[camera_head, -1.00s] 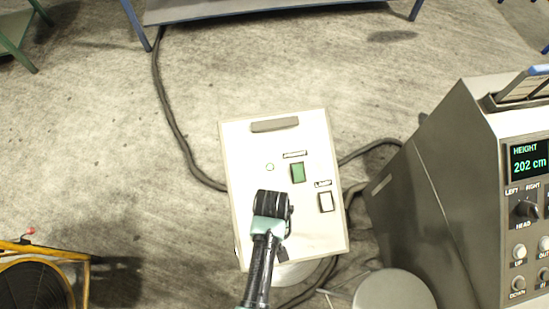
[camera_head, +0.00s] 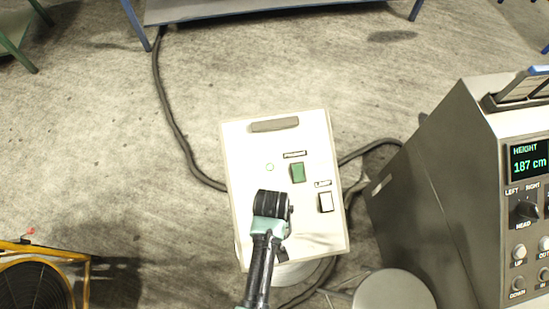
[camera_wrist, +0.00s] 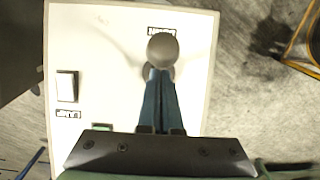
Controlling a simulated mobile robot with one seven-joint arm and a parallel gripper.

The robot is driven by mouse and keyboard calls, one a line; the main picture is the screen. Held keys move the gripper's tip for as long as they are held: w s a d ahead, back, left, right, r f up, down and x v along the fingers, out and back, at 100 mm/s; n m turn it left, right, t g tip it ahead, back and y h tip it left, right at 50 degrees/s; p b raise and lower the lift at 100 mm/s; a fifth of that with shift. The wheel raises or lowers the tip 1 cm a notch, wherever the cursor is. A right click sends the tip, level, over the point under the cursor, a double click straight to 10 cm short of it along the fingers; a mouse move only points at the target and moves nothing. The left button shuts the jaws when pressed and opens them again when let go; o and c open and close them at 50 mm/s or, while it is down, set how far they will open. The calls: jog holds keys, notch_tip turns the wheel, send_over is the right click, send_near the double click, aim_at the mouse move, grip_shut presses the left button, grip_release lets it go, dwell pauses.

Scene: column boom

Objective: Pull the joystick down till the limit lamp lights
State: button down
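The joystick's round grey knob (camera_wrist: 163,49) shows in the wrist view on a white control box (camera_head: 245,150). In the head view my wrist hides it. My gripper (camera_wrist: 158,72) has its two blue fingers together, tips against or very near the knob's edge on the side towards the green button; I cannot tell whether they touch. The knob is not visibly between them. A small round lamp (camera_head: 270,167) on the box looks faintly green. I cannot tell whether it is the limit lamp.
A grey console (camera_head: 430,190) at right has a display (camera_head: 529,160) reading HEIGHT 187 cm. A cable (camera_head: 170,120) crosses the floor. A yellow-framed fan (camera_head: 35,285) stands lower left.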

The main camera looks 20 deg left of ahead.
dwell(0.4)
jog(key=shift+w+a+b, duration=0.4)
jog(key=shift+w+a, duration=0.25)
jog(key=shift+w, duration=0.3)
jog(key=shift+w+a+b, duration=0.4)
jog(key=shift+w+a, duration=0.2)
jog(key=shift+w, duration=0.35)
notch_tip(320, 180, up, 8)
jog(key=p, duration=0.8)
